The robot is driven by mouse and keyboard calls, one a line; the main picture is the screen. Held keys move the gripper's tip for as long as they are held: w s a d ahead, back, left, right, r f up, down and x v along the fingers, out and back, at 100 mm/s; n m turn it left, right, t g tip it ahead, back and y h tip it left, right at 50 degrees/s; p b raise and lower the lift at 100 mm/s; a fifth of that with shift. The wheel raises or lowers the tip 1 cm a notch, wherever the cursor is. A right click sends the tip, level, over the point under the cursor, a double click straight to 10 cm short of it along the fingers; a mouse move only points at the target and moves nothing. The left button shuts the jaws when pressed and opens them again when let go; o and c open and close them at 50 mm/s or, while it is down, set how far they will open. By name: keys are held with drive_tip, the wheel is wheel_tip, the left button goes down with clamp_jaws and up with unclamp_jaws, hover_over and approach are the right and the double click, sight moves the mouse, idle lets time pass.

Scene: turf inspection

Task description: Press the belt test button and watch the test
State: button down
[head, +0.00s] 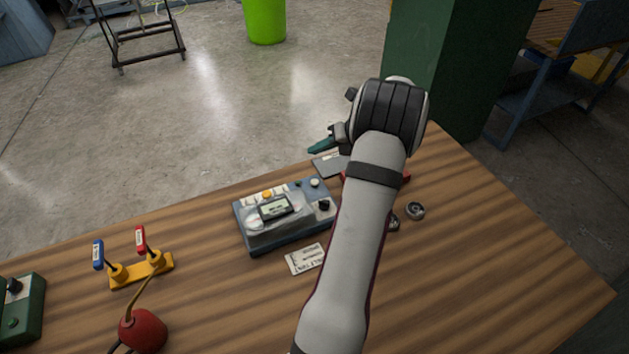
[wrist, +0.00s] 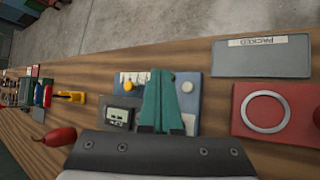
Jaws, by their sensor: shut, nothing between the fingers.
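A blue-grey test box (head: 288,240) with a small display (head: 275,207), an orange button (head: 266,194), a black knob (head: 323,206) and a pale round button (head: 314,183) sits on the wooden table. No readable label shows which button is the belt test one. In the wrist view the box (wrist: 205,110) lies behind my fingers, with the display (wrist: 119,115) to their left and the pale button (wrist: 187,87) to their right. My gripper (head: 312,149) has teal fingers, shut and empty, above the table's far edge beyond the box. The fingers (wrist: 160,75) hide the box's middle.
A grey tray marked PACKED (wrist: 262,65) and a red tray (wrist: 245,120) with a ring lie right of the box in the wrist view. A printed card (head: 305,259), a yellow stand (head: 140,270) with levers, a red bulb (head: 143,330) and a green box (head: 22,312) are also on the table.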

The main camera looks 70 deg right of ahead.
hover_over(318, 187)
drive_tip(key=shift+f, duration=4.3)
drive_tip(key=shift+f, duration=0.4)
